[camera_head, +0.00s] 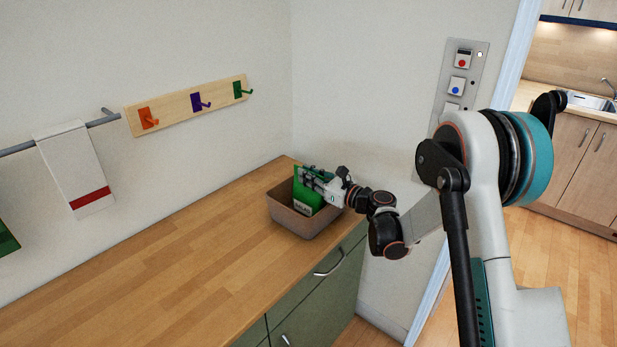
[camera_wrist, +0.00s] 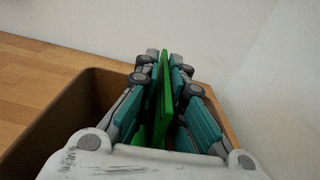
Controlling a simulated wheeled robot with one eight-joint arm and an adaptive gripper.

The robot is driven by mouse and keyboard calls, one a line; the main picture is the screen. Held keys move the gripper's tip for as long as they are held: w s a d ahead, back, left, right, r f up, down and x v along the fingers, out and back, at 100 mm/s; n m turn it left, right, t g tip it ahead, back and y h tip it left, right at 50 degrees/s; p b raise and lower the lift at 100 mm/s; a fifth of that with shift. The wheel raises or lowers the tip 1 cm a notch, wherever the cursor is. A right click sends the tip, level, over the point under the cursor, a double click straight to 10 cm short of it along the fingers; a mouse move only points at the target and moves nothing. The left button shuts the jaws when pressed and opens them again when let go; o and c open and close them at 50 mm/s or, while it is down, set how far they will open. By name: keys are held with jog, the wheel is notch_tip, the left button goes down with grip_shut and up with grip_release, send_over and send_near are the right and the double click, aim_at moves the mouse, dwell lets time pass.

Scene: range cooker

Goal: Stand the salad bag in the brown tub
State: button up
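The green salad bag (camera_head: 306,197) stands upright inside the brown tub (camera_head: 300,224) in the head view. The tub sits on the wooden counter near its far right end. My gripper (camera_head: 312,175) reaches in from the right at the top of the bag. In the wrist view, the fingers of my gripper (camera_wrist: 165,70) lie on both sides of the thin green bag (camera_wrist: 164,95) and are closed on it. The tub's left wall (camera_wrist: 75,115) shows beside the fingers. The bag's lower edge is hidden in the wrist view, so I cannot tell if it touches the tub floor.
The wooden counter (camera_head: 150,275) is clear to the left of the tub. A hook rail (camera_head: 190,103) and a bar with a hanging white towel (camera_head: 75,170) are on the wall. A switch panel (camera_head: 459,80) is on the wall at right.

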jog(key=shift+o, duration=1.2)
